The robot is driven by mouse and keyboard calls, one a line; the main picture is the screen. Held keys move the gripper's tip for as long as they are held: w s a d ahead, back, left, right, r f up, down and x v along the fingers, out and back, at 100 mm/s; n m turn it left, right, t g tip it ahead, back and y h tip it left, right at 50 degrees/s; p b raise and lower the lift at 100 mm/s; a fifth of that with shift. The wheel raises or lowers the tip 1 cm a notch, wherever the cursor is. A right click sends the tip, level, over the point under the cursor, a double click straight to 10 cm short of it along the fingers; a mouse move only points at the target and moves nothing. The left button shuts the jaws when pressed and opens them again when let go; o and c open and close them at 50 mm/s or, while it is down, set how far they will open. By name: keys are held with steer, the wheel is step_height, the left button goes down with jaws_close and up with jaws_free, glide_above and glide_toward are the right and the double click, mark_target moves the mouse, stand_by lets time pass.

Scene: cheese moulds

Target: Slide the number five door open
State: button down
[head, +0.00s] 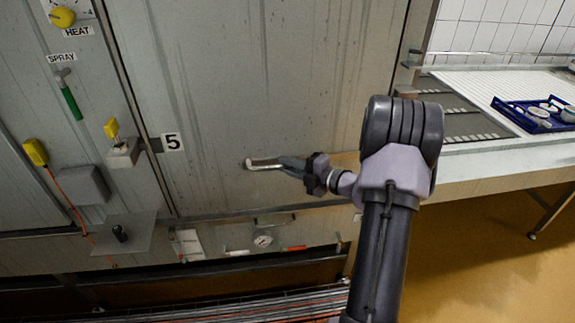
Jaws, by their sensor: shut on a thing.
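The number five door (215,85) is a large grey panel with vertical seams, seen in the head view, with a black-and-white "5" plate (172,142) by its lower left edge. A pale metal handle (262,164) sits low on the door. My gripper (284,163) reaches in from the right and is shut on the handle at its right end. The fingertips are small here and partly merge with the handle. My arm hides part of the door's lower right and the table beside it.
Left of the door are a yellow "HEAT" knob (62,17), a green "SPRAY" handle (71,102), and a grey box (83,185). A gauge (263,240) hangs below the door. On the right, a white worktable (500,165) holds a blue crate (512,113).

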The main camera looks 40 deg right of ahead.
step_height(320, 180, up, 50)
steer(key=p, duration=4.5)
steer(key=shift+f, duration=0.25)
steer(key=c, duration=1.4)
jaws_free()
steer(key=b+v, duration=0.3)
steer(key=v, duration=1.4)
steer(key=shift+s, duration=0.25)
